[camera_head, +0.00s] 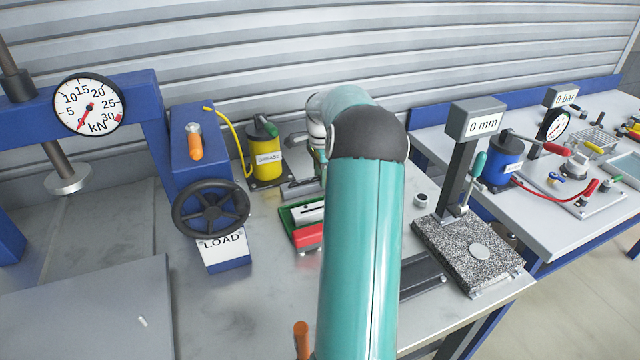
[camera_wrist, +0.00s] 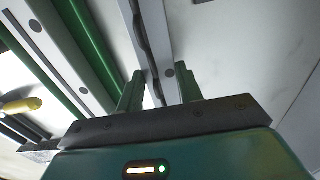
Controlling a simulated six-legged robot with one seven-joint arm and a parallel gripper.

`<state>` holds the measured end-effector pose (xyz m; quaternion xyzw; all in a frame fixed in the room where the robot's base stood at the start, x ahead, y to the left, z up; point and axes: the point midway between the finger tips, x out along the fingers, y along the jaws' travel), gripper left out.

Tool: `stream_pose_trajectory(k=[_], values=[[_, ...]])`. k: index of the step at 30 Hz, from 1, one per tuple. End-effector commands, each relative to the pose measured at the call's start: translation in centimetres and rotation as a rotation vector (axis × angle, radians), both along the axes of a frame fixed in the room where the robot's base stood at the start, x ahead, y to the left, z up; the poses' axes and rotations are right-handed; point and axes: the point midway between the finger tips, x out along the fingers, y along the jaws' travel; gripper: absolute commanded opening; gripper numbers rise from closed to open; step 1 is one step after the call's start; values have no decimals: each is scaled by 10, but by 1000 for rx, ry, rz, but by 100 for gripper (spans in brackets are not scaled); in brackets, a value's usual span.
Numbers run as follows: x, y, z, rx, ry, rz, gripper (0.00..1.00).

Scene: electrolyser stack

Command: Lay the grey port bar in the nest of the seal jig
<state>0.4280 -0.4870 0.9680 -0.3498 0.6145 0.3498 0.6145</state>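In the wrist view, the two green fingers of my gripper (camera_wrist: 160,85) stand on either side of a grey bar (camera_wrist: 152,30), which I take to be the grey port bar. They appear to touch both of its sides. The bar has a dark wavy line along it and a dark spot between the fingers. Its lower end is hidden by my gripper. In the head view my arm hides my gripper and the bar. A dark grooved fixture (camera_head: 424,277) lies right of my arm, partly hidden; I cannot tell if it is the seal jig.
A green and red tray (camera_head: 308,238) holding a pale slotted bar lies left of my arm; a similar slotted bar shows in the wrist view (camera_wrist: 40,30). A yellow grease can (camera_head: 266,158), a handwheel press (camera_head: 210,208) and a speckled gauge stand (camera_head: 455,250) are nearby.

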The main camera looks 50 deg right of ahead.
Motion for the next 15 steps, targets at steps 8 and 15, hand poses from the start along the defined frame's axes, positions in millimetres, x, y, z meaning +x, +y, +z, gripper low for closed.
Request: stream_pose_trajectory(k=[8,15], values=[[0,0,5,-2,-1,0,14],[1,0,20,-2,-1,1,14]])
